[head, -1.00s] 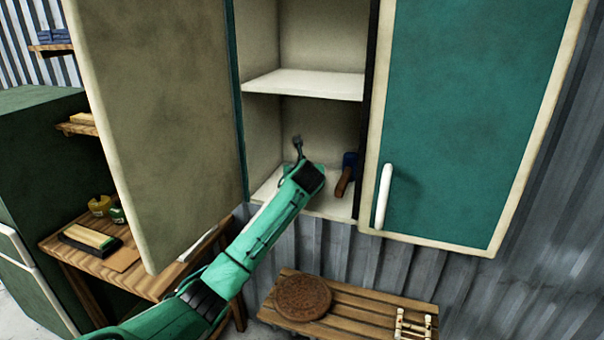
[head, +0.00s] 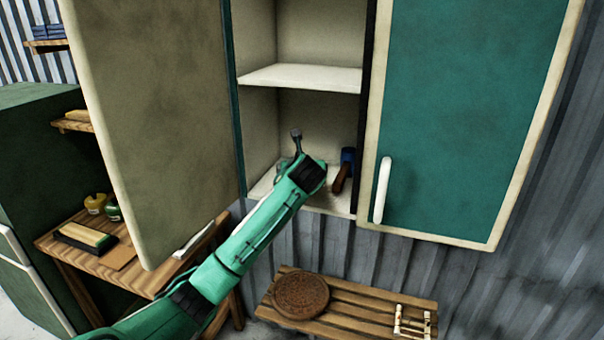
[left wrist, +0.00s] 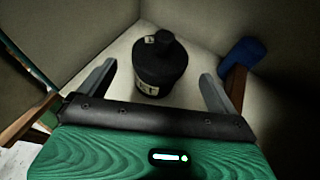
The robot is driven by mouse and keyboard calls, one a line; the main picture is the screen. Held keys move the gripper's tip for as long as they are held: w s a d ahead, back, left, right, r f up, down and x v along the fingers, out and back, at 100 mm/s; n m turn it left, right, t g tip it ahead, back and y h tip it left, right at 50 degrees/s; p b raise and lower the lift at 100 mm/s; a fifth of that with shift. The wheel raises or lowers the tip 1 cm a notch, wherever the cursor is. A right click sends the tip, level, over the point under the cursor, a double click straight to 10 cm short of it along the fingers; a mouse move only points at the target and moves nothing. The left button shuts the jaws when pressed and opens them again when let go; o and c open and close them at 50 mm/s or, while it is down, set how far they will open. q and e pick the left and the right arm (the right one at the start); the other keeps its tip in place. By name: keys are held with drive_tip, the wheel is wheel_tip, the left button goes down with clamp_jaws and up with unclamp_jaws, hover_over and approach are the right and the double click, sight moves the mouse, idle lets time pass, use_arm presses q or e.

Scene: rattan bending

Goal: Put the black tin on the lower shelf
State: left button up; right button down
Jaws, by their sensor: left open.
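The black tin (left wrist: 160,68), with a narrower cap and a pale label, stands upright on the lower shelf (left wrist: 115,95) of the open cabinet. My left gripper (left wrist: 157,72) is open, one finger on each side of the tin as seen in the left wrist view. I see no finger gripping it. In the head view my left gripper (head: 297,147) reaches into the cabinet above the lower shelf (head: 332,203), and my wrist hides the tin there. My right gripper is not in view.
A blue-headed, brown-handled tool (head: 345,170) lies right of my gripper on the lower shelf. The upper shelf (head: 305,77) is bare. The left door (head: 150,120) stands open; the right door (head: 465,110) is shut. A bench (head: 350,318) with a round woven mat (head: 300,296) is below.

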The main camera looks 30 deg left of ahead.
use_arm(q)
drive_tip(key=b+v, duration=0.1)
drive_tip(key=v, duration=0.5)
idle(0.5)
